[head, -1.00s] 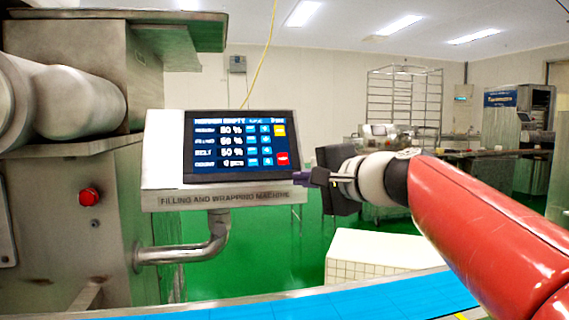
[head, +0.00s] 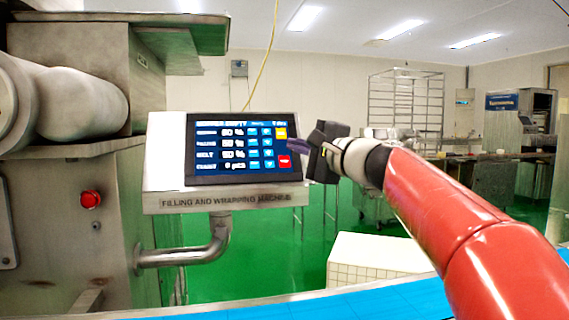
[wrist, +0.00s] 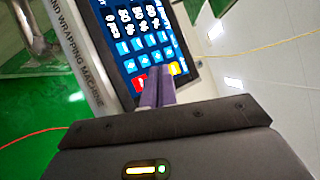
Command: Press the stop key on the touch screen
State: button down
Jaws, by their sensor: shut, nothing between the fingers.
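The touch screen (head: 242,148) is lit on the front of a grey console, with rows of white values and blue keys. A red key (head: 284,161) is at its lower right, its label too small to read; a yellow key (head: 280,133) is above it. My gripper (head: 291,147) has its purple fingers shut and empty at the screen's right edge, near the height between these keys. In the wrist view the fingers (wrist: 160,78) point at the screen (wrist: 135,40), between the red key (wrist: 141,84) and the yellow key (wrist: 176,68). I cannot tell whether they touch it.
The console's lower edge (head: 225,199) reads "FILLING AND WRAPPING MACHINE". A round red button (head: 90,199) is on the machine body at left. A blue belt (head: 370,302) runs along the front. A wire rack (head: 403,100) stands far behind.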

aim_at(280, 157)
jog(key=shift+w+a+f, duration=0.25)
jog(key=shift+w+f, duration=0.25)
jog(key=shift+w, duration=0.3)
jog(key=shift+w+a+f, duration=0.2)
jog(key=shift+w+f, duration=0.3)
jog(key=shift+w, duration=0.3)
jog(key=shift+w+a+f, duration=0.25)
jog(key=shift+w+f, duration=0.25)
jog(key=shift+w, duration=0.3)
jog(key=shift+w+f+b, duration=0.1)
jog(key=shift+b, duration=0.25)
jog(key=shift+w+a+f, duration=0.1)
jog(key=shift+w+f, duration=0.05)
jog(key=shift+w, duration=0.1)
jog(key=shift+w+a+f, duration=0.1)
jog(key=shift+w+f, duration=0.05)
jog(key=shift+w, duration=0.1)
dwell(0.5)
jog(key=shift+s, duration=0.15)
jog(key=shift+s+d+r, duration=0.2)
jog(key=shift+s+r, duration=0.15)
jog(key=shift+s, duration=0.1)
jog(key=shift+s+r, duration=0.1)
dwell(0.3)
jog(key=s+r, duration=0.1)
jog(key=s, duration=0.1)
jog(key=s+d+r, duration=0.1)
jog(key=s, duration=0.1)
jog(key=shift+d+r, duration=0.1)
jog(key=shift+r, duration=0.1)
